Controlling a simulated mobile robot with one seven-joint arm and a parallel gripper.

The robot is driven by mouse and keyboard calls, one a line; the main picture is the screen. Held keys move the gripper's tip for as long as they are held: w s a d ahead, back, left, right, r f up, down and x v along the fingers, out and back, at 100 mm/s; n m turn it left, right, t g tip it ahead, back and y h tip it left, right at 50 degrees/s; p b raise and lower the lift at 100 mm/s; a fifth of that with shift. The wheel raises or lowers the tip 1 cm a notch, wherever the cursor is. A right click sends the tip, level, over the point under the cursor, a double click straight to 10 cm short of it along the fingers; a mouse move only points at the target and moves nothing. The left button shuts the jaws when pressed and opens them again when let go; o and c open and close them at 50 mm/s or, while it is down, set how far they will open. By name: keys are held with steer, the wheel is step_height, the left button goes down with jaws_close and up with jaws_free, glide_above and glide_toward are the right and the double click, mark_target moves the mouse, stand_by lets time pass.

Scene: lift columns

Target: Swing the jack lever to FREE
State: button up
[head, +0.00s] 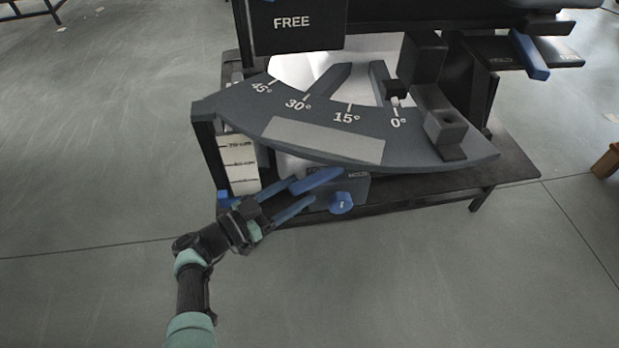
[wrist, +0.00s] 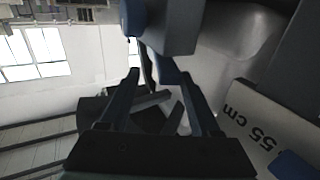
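A blue lever handle (head: 318,181) sticks out below the dial plate, in front of a dark box with small, hard-to-read lettering (head: 358,177). A dark plate marked FREE (head: 292,22) is at the top, with a bit of blue at its upper edge. My gripper (head: 303,191) is open, its fingers reaching up and right; the upper fingertip overlaps the handle's left end in the picture, and I cannot tell whether they touch. In the wrist view my gripper (wrist: 165,75) has its fingers apart, with a blue-grey block (wrist: 165,25) just beyond them. I see nothing clearly held.
A blue round knob (head: 341,202) sits just right of the fingertips. The angle dial plate (head: 325,140) overhangs my gripper. A height scale (head: 238,160) stands to the left. Another blue handle (head: 529,54) is at the far upper right. The floor in front is clear.

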steer(key=v, duration=0.7)
steer(key=shift+s+a+p, duration=0.25)
steer(key=shift+a+p, duration=0.05)
steer(key=shift+p, duration=0.05)
stand_by(0.4)
